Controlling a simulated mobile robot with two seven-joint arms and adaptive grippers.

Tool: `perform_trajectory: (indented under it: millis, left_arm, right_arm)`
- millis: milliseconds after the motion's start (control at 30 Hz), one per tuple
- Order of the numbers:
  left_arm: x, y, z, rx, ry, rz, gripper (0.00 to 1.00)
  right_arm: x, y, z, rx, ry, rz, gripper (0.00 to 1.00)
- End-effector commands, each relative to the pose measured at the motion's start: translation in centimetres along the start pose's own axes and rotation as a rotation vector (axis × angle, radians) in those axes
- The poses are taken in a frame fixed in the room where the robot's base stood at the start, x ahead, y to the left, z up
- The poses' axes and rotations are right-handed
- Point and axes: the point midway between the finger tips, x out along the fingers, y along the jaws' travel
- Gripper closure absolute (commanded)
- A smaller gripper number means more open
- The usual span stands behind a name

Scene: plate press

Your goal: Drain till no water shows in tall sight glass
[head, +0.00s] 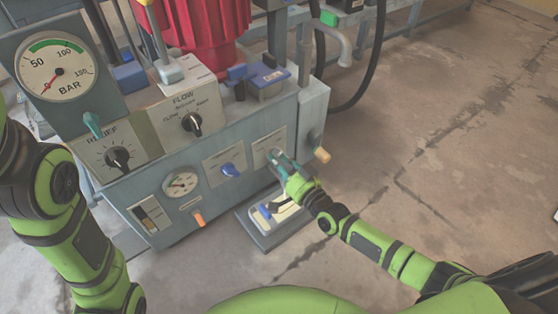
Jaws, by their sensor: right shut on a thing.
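The grey press unit (240,130) stands on the floor with a panel on its front. A small upright window (148,213), which looks like the sight glass, sits at the panel's lower left. It shows a pale part and a dark part; the level is too small to read. My right gripper (282,165) is at the right end of the panel, in front of a pale plate (262,150). It is shut on a small teal handle there, mostly hidden by the fingers. My left arm shows at the left edge, but its gripper is out of view.
A large BAR gauge (57,72) reads near 0. A grey tray (258,238) lies on the floor below my right gripper. The floor at right is clear.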

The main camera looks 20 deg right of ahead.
Motion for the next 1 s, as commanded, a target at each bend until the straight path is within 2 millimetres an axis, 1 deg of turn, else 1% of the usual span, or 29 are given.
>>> perform_trajectory:
  millis: [400,433,467,500,833,933,1000]
  left_arm:
    - [0.0,0.0,0.0,0.000,0.000,0.000,0.47]
    - [0.0,0.0,0.0,0.000,0.000,0.000,0.47]
    - [0.0,0.0,0.0,0.000,-0.001,0.000,0.47]
    - [0.0,0.0,0.0,0.000,-0.001,0.000,0.47]
    - [-0.1,0.0,0.0,-0.001,-0.003,0.000,0.47]
    - [-0.1,0.0,0.0,-0.001,-0.002,0.000,0.47]
    - [-0.1,0.0,0.0,-0.001,-0.002,0.000,0.47]
  right_arm:
    - [0.0,-0.1,0.1,0.013,-0.003,0.000,1.00]
    - [0.0,-0.1,0.1,0.013,-0.003,0.000,0.71]
    - [0.0,-0.1,0.1,0.013,-0.003,0.000,0.59]
    - [0.0,-0.1,0.1,0.013,-0.002,0.000,0.55]
    - [-0.2,0.0,0.1,0.009,-0.001,0.000,0.55]
    - [-0.9,0.1,0.1,0.009,-0.002,0.002,0.55]
    - [-2.0,0.1,0.1,0.010,-0.002,0.002,0.55]
